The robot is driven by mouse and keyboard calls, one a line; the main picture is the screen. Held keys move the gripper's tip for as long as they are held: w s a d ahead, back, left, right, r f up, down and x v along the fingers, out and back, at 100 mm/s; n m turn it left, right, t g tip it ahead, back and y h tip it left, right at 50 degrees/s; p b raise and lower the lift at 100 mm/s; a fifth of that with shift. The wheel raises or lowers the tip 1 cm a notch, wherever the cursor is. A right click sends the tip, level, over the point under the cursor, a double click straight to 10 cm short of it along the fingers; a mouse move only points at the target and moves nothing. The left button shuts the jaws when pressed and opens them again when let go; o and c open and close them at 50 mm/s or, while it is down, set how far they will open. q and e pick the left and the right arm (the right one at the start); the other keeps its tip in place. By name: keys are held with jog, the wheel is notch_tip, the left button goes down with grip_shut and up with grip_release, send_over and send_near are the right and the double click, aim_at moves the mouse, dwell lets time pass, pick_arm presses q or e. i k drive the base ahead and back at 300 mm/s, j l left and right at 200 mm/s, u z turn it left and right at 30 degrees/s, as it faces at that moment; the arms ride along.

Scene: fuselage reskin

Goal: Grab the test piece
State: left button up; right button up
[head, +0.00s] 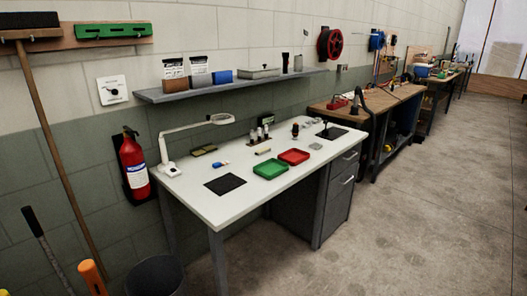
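A white workbench (209,207) stands against the wall in the middle of the head view. A green tray (270,170) and a red tray (293,157) lie side by side on it. A small pale block (262,151) lies behind the trays, and a small grey piece (315,146) lies to the right of the red tray. Which small item is the test piece, I cannot tell at this size. Neither of my grippers is in view.
A dark mat (225,184), a desk lamp (190,130) and several small bottles are on the bench. A fire extinguisher (134,165) hangs left. A dark bin (155,275) and upright handles stand at front left. The floor (390,230) at right is clear.

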aim_at(262, 150)
jog(key=i+l, duration=0.35)
jog(key=i+l+u, duration=0.15)
jog(key=i+l, duration=0.55)
jog(key=l, duration=0.2)
jog(key=i+l+u, duration=0.15)
jog(key=i+l, duration=0.15)
jog(key=l, duration=0.15)
